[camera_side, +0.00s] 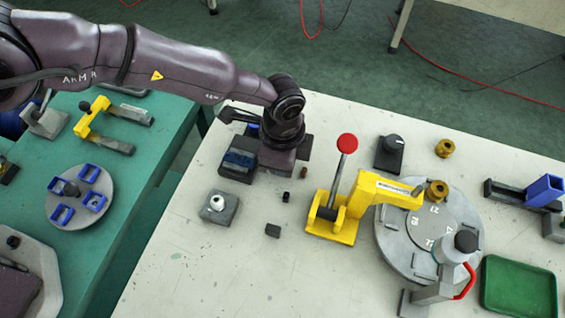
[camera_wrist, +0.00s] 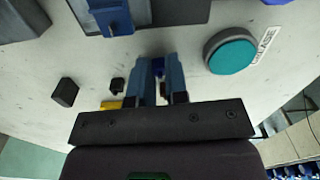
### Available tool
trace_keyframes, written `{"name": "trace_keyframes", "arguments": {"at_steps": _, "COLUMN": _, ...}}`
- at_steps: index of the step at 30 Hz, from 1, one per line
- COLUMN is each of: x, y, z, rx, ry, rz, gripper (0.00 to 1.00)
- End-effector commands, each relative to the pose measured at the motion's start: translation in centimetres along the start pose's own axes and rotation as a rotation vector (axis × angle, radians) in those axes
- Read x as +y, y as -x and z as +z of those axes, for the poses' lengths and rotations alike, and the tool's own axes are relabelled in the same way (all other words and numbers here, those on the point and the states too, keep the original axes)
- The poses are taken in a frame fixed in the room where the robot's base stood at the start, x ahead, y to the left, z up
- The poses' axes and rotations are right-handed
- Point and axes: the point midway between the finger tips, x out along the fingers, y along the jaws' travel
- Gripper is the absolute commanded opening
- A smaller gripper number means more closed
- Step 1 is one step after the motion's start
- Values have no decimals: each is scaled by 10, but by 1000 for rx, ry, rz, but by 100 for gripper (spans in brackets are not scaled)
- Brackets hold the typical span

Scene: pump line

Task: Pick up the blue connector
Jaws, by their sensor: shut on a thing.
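My gripper (camera_wrist: 159,70) shows in the wrist view with its two blue-grey fingers close together. Most of the connector is hidden by the fingers. In the side view my gripper (camera_side: 262,152) points down just beside a dark grey block with a blue part (camera_side: 239,160). The connector cannot be made out clearly there. Whether it touches the table cannot be told.
A yellow lever press with a red knob (camera_side: 347,143) stands to the right, beside a round grey turntable (camera_side: 390,245). A grey block with a silver knob (camera_side: 217,207) and small dark blocks (camera_side: 272,230) lie nearby. A teal button (camera_wrist: 231,56) shows in the wrist view.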

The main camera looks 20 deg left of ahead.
Motion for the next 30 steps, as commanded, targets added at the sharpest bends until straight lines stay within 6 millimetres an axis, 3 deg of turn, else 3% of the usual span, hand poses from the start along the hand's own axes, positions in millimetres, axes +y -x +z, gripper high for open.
{"name": "trace_keyframes", "arguments": {"at_steps": 30, "x": 0, "y": 18, "z": 0, "rx": 1, "ry": 0, "rz": 0, "gripper": 0}}
